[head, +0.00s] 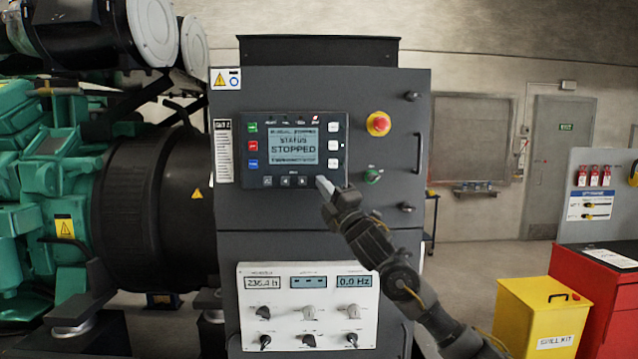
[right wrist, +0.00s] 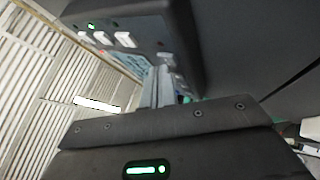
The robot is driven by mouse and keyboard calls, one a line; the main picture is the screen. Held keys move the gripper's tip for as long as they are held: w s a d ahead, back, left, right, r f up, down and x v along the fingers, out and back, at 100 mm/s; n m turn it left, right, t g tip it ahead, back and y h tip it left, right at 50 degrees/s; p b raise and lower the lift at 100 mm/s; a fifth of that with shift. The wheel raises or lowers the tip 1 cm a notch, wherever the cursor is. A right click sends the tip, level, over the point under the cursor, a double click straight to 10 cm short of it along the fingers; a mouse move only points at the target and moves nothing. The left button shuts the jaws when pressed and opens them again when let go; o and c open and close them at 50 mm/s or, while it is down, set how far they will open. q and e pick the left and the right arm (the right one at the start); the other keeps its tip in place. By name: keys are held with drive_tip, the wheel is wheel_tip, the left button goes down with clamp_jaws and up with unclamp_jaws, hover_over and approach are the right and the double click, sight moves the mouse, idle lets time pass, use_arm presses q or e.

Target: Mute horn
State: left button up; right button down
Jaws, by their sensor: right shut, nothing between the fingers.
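The control panel (head: 291,150) is on the front of a dark grey cabinet. Its screen (head: 299,149) reads "STATUS STOPPED". Coloured buttons line its left side, white buttons (head: 333,145) its right side, and small dark buttons (head: 285,181) its bottom edge. Which button is the horn mute is too small to read. My right gripper (head: 325,186) is shut and empty, its tip at the panel's lower right corner; I cannot tell whether it touches. In the right wrist view the closed fingers (right wrist: 158,88) reach toward the panel (right wrist: 135,40). My left gripper is not in view.
A red emergency stop (head: 379,123) and a green knob (head: 372,175) sit right of the panel. A white meter plate (head: 307,305) with several knobs is below. A green engine (head: 40,190) stands left. A yellow spill kit bin (head: 541,318) and red cabinet (head: 598,300) stand right.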

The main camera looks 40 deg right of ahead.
drive_tip(key=shift+s+a, duration=0.4)
drive_tip(key=shift+s, duration=0.15)
drive_tip(key=s+a+b, duration=0.1)
drive_tip(key=s, duration=0.1)
drive_tip(key=s+a, duration=0.2)
drive_tip(key=shift+s+a+b, duration=0.3)
drive_tip(key=shift+s+b, duration=0.05)
drive_tip(key=shift+s, duration=0.05)
idle(0.7)
